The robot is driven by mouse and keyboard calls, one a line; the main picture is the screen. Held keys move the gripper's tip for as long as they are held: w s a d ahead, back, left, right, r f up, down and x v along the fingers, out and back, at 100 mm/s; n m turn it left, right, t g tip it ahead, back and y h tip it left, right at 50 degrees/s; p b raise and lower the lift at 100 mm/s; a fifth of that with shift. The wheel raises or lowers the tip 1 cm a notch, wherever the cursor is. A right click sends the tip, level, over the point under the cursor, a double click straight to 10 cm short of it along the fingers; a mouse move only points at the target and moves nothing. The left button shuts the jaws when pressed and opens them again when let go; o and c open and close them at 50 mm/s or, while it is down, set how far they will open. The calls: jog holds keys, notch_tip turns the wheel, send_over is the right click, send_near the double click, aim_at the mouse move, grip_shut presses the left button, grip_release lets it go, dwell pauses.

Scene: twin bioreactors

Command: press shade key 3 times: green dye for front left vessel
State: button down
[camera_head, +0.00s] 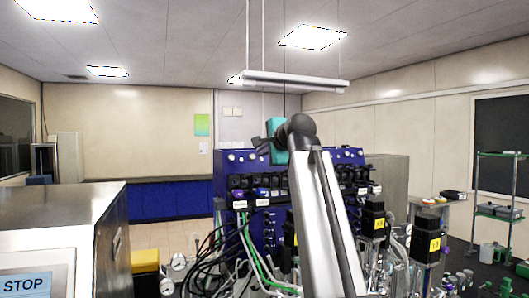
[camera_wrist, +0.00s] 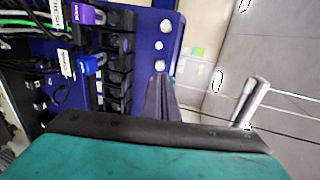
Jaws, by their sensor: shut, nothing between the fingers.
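My gripper (camera_head: 260,143) is raised in front of the top of the blue panel (camera_head: 220,172), its dark fingers pointing left of its teal body. In the wrist view the fingers (camera_wrist: 159,90) are together and empty, beside the panel's top edge. Round white buttons (camera_head: 231,157) sit along that edge; they also show in the wrist view (camera_wrist: 165,26). I see no readable mark naming one as the shade key. Green tubing (camera_head: 250,247) hangs from the panel's left half. My arm hides the panel's middle. I cannot make out the front left vessel.
Black pump heads and cables (camera_head: 208,250) crowd the panel's front. Black boxes with yellow labels (camera_head: 379,223) stand at right. A steel cabinet with a STOP screen (camera_head: 36,285) is at left. A lamp (camera_head: 292,82) hangs above. The air left of my gripper looks clear.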

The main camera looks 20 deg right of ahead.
aim_at(253, 156)
jog(key=shift+b+x, duration=0.3)
jog(key=shift+x, duration=1.6)
jog(key=shift+x, duration=1.4)
jog(key=shift+s+a, duration=0.1)
jog(key=shift+v, duration=1.35)
jog(key=shift+x, duration=1.35)
dwell(0.6)
jog(key=shift+p+v, duration=0.35)
jog(key=shift+v, duration=1)
jog(key=shift+s+r, duration=0.1)
